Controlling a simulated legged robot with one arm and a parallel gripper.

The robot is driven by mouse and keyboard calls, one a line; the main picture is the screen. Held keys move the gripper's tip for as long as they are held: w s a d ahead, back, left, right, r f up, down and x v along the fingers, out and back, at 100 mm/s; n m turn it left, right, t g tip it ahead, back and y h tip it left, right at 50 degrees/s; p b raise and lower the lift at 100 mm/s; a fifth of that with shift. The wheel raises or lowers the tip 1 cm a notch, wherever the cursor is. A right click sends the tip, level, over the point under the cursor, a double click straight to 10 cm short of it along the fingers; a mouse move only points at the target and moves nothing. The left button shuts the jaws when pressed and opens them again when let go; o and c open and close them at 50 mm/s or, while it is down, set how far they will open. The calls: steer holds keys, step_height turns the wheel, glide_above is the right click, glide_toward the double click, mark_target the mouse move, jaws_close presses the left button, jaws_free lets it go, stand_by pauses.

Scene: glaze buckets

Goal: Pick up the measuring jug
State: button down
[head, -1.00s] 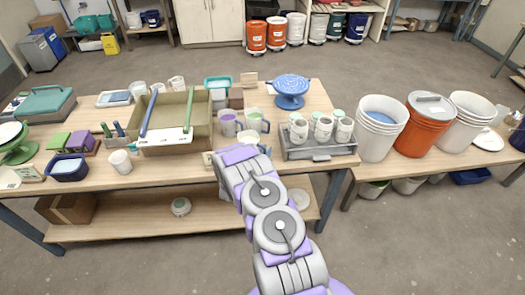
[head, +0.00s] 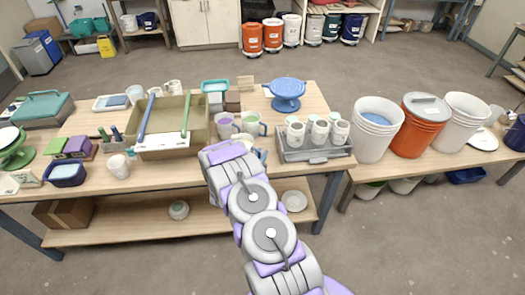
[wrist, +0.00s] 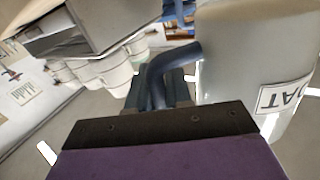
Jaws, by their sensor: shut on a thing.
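The measuring jug (wrist: 255,70) is a pale, rounded vessel with a dark blue handle and a label with partly visible dark letters. It fills the right of the wrist view. My gripper (wrist: 168,88) is shut on the jug's handle, with the jug's body to the right of the jaws. In the head view, my gripper is at the table's front edge, mostly hidden behind my wrist. A small pale and blue part of the jug (head: 262,154) shows just past it. The jug's base is hidden, so I cannot tell whether it touches the table.
A purple-filled cup (head: 225,123) and a green-filled cup (head: 251,123) stand just behind. A grey tray (head: 318,155) with white jars is to the right, near large white buckets (head: 376,130). A tan bin (head: 170,113) stands left, with a white mug (head: 119,166) before it.

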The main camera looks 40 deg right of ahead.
steer(key=s+r+p+v, duration=0.1)
steer(key=v, duration=1)
steer(key=shift+s, duration=0.4)
steer(key=shift+a+r, duration=0.1)
steer(key=shift+r, duration=0.1)
stand_by(0.7)
